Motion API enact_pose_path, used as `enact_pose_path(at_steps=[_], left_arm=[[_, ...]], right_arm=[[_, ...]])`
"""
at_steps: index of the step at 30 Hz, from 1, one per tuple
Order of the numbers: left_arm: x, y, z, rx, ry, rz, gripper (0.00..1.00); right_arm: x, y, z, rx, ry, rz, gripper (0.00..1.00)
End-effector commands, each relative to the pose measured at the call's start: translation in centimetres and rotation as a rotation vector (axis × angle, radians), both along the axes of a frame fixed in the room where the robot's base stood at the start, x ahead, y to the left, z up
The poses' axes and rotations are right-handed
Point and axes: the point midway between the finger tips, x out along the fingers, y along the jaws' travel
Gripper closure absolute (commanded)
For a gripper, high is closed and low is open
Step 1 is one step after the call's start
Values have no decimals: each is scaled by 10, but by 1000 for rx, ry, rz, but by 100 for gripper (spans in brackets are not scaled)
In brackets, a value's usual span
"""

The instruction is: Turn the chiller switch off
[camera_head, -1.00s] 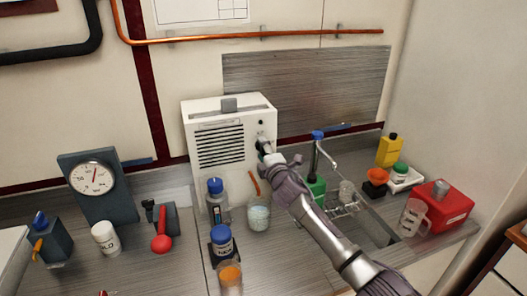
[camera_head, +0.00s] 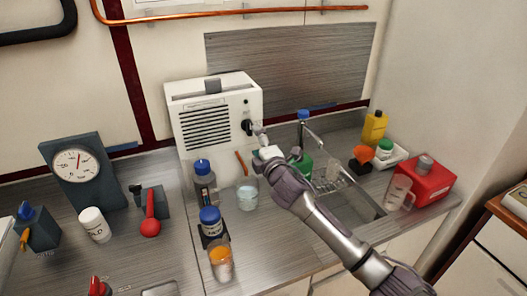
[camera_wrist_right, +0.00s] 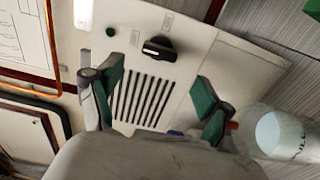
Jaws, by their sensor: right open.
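The chiller is a white box with a slotted grille (camera_head: 206,127) at the back of the counter. Its black rotary switch (camera_head: 247,127) is on the right of the front face, below a small dark button. In the right wrist view the switch (camera_wrist_right: 158,47) shows uncovered, with small labels beside it; their text is too small to read. My right gripper (camera_head: 263,138) is open and empty, just in front of and to the right of the switch, seemingly apart from it. Its two green-padded fingers (camera_wrist_right: 155,95) spread across the chiller front in the wrist view. My left gripper is out of view.
A dark bottle with a blue cap (camera_head: 204,180) and a beaker (camera_head: 247,196) stand before the chiller. A sink with a rack (camera_head: 335,183) and green bottle lie to the right. A gauge (camera_head: 80,168) and red-handled item (camera_head: 150,222) stand left.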

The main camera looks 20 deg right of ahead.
Motion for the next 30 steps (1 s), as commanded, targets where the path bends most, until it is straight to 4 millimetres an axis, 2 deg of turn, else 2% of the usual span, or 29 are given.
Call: enact_pose_path(at_steps=[3, 9, 14, 26, 29, 30], left_arm=[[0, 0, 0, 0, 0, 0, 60], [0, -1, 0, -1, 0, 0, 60], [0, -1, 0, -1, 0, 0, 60], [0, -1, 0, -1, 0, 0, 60], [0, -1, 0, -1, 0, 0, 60], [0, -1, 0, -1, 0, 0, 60]], right_arm=[[-23, -1, -1, -1, 1, 1, 21], [-46, -2, -1, 0, 1, 0, 21], [-52, -2, 0, 0, 1, -1, 21], [-52, -2, 0, 1, 1, -1, 21], [-60, 0, -11, 43, 30, -11, 21], [-68, 0, -21, 85, 62, -24, 21]])
